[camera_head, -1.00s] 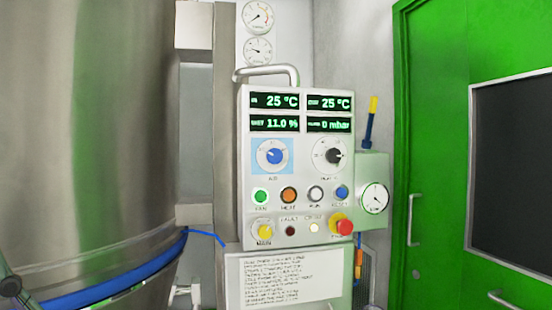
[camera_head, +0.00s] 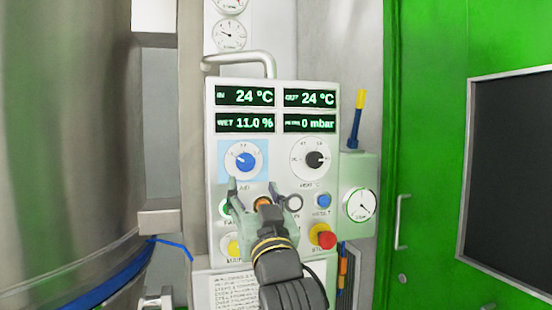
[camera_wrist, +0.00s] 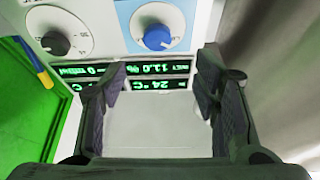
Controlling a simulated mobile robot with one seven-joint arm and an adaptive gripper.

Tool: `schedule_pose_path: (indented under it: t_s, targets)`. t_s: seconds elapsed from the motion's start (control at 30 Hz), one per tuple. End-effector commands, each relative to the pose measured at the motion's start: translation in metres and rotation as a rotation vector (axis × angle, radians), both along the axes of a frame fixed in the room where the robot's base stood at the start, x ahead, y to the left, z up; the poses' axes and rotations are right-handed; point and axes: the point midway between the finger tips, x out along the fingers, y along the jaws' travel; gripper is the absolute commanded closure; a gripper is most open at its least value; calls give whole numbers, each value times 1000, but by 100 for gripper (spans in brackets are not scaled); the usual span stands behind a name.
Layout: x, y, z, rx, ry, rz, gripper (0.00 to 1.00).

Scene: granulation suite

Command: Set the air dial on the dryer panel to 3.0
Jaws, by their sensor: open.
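The dryer panel (camera_head: 214,165) is a white box with displays, dials and buttons. Its air dial (camera_head: 243,160) has a blue knob on a white scale with a light blue backing, at the upper left below the displays. The knob's pointer looks turned toward the upper left; the exact value is too small to read. In the wrist view, which is upside down, the blue knob (camera_wrist: 157,37) is near the top. My gripper (camera_head: 262,190) is open and empty in front of the panel, just below the air dial and apart from it. It partly hides the buttons beneath. The open fingers also show in the wrist view (camera_wrist: 158,75).
A second dial with a black knob (camera_head: 314,160) is right of the air dial. A red stop button (camera_head: 323,237) is lower right. A metal handle (camera_head: 240,57) juts out above the panel. A steel vessel (camera_head: 65,130) stands left, a green door (camera_head: 425,130) right.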

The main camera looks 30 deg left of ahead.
Motion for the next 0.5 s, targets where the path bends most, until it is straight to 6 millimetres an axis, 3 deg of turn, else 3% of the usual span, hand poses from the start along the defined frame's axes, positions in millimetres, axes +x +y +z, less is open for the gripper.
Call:
schedule_pose_path:
  t_s: [0.17,0.5]
  targets:
    - [12,8,5,-10,18,-4,44]
    - [49,51,31,-9,16,-3,44]
